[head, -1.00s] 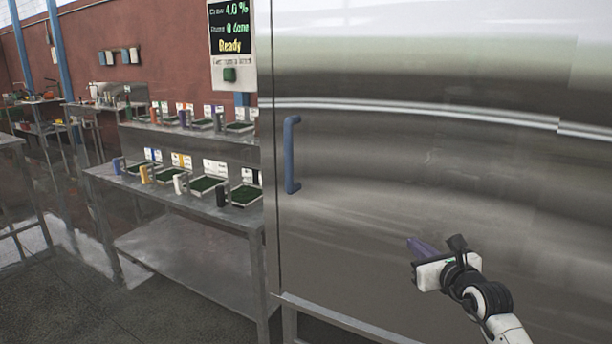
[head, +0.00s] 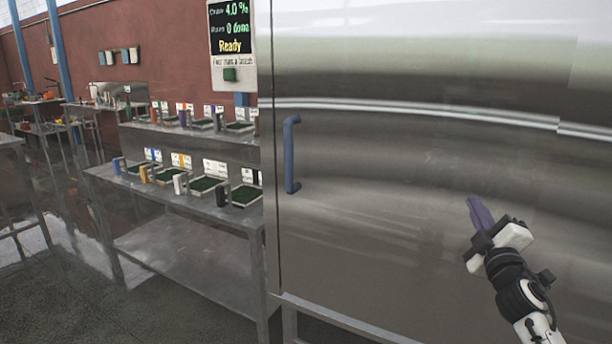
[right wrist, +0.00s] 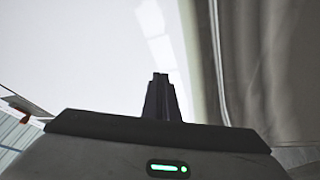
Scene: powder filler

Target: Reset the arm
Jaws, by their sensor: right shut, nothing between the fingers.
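My right gripper (head: 478,212) is at the lower right of the head view, in front of the large steel door. Its purple-grey fingers are together and point up and slightly left. In the right wrist view its fingers (right wrist: 160,97) also show closed together, with nothing between them. It is apart from the blue door handle (head: 291,155), well to the right of it and lower. My left gripper is not in either view.
The steel door (head: 400,200) fills the right half. Left of it stands a steel bench (head: 180,247) with several green-lined trays and coloured blocks on two levels. A screen (head: 230,28) reading "Ready" hangs above, with a green button (head: 229,74). Floor is open at lower left.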

